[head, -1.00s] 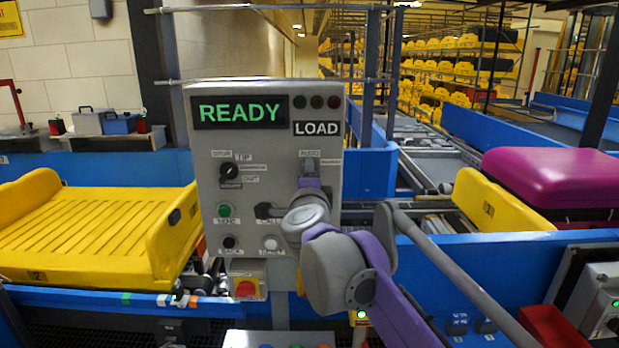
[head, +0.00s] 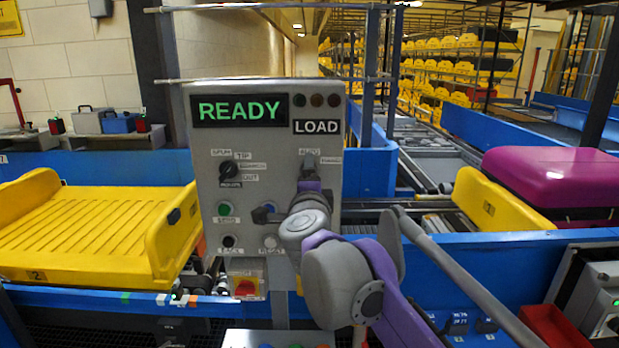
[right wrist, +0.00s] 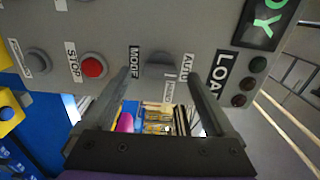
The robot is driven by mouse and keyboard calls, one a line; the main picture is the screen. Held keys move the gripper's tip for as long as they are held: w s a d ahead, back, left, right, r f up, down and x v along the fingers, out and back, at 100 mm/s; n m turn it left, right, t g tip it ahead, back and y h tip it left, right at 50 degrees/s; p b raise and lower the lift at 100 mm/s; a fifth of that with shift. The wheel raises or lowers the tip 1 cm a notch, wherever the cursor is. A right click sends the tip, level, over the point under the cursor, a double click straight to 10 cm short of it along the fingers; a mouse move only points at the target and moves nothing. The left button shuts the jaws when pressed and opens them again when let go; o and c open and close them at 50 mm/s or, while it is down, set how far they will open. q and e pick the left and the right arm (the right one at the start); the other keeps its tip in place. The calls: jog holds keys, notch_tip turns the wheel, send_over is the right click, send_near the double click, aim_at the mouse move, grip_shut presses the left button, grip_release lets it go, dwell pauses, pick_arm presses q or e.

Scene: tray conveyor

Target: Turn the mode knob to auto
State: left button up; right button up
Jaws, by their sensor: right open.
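The mode knob (right wrist: 160,68) is a small grey knob on the grey control panel (head: 205,150). The knob's pointing direction is unclear. In the head view, my right gripper (head: 309,170) is at the panel's right side, below the AUTO label, hiding most of the knob. My left gripper is out of view.
The panel has a READY display (head: 240,111), a LOAD label, dark lamps, a black selector knob (head: 229,170) and several push buttons. A red STOP button (right wrist: 94,67) is near the gripper. Yellow trays (head: 90,235) and a magenta case (head: 550,172) stand on either side.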

jog(key=s, duration=0.8)
jog(key=shift+s+b, duration=0.4)
jog(key=shift+b, duration=0.05)
